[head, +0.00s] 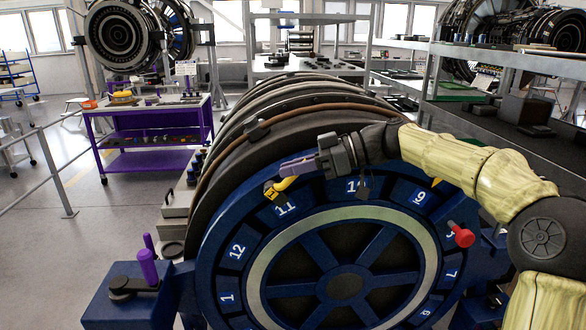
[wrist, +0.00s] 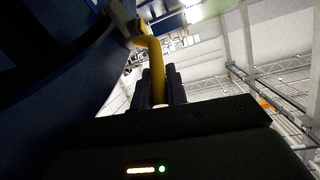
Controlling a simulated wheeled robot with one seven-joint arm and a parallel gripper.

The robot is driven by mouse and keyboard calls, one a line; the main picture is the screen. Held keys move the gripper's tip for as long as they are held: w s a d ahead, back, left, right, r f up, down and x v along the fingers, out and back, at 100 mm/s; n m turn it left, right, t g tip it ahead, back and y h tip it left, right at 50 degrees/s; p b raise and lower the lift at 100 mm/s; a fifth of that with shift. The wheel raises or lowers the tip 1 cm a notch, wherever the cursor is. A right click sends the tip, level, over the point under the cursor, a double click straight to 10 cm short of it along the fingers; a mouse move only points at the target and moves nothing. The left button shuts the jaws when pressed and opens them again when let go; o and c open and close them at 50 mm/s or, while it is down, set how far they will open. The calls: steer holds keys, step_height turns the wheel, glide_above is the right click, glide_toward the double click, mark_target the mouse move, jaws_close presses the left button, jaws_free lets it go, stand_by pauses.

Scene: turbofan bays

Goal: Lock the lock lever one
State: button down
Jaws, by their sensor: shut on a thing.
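A yellow lever (head: 284,185) sits at the rim of the blue numbered wheel (head: 222,275), near the label 11. My gripper (head: 290,172) reaches in from the right and is shut on this lever. In the wrist view the yellow lever (wrist: 156,62) runs between the two dark fingers (wrist: 158,88) and bends at its far end toward a yellow mount on the blue surface. The fingers hide part of the lever. I cannot tell from the frames whether this lever is the one called lock lever one.
A red knob (head: 461,235) stands on the wheel's right side. A purple handle (head: 148,266) stands on a blue block at lower left. A purple cart (head: 153,140) and a railing (head: 55,172) are at left; shelves (head: 500,62) stand at right. The left floor is partly clear.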

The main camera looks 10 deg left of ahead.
steer(key=c, duration=1.4)
jaws_free()
steer(key=shift+w+d, duration=0.1)
steer(key=shift+w, duration=0.05)
steer(key=shift+d+r, duration=0.1)
steer(key=shift+d, duration=0.2)
steer(key=v, duration=1.6)
steer(key=shift+w+d, duration=0.2)
steer(key=shift+d, duration=0.1)
